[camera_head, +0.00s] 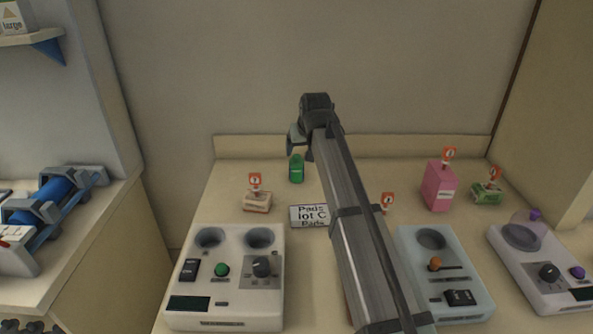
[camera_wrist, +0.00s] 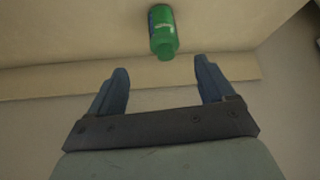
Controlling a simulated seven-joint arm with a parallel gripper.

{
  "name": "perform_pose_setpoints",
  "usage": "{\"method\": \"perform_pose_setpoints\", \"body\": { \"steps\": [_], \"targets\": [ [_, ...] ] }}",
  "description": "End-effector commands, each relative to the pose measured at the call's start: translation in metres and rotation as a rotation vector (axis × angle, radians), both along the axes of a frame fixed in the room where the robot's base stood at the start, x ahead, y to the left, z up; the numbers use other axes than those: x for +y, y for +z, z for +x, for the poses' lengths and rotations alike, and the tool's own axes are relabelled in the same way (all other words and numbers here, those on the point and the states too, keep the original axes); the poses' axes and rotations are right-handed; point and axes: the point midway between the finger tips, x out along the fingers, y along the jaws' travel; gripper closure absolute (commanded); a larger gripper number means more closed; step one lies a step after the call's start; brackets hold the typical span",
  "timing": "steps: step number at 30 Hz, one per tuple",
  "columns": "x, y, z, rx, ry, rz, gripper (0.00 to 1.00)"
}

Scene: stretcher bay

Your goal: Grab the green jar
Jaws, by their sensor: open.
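The green jar (camera_head: 296,169) stands on the counter near the back ledge, left of my arm in the head view. In the wrist view the green jar (camera_wrist: 162,32) lies beyond the fingertips, roughly centred between them. My gripper (camera_wrist: 160,75) is open and empty, its two dark blue fingers apart. In the head view my gripper (camera_head: 299,146) is at the end of my arm, close above the jar. The arm hides part of the counter to the jar's right.
A sign reading "Pads lot C" (camera_head: 309,215) stands in front of the jar. A small tagged box (camera_head: 257,202) is left, a pink box (camera_head: 438,187) and green pack (camera_head: 487,193) right. Devices (camera_head: 225,285) line the front. The back ledge (camera_head: 245,146) runs behind the jar.

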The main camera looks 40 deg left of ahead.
Motion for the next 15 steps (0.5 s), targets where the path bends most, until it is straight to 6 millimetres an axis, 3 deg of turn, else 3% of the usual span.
{"method": "perform_pose_setpoints", "body": {
  "steps": [15],
  "targets": [
    [0.034, -0.063, 0.023, 0.000, 0.001, -0.001, 0.18]
  ]
}}
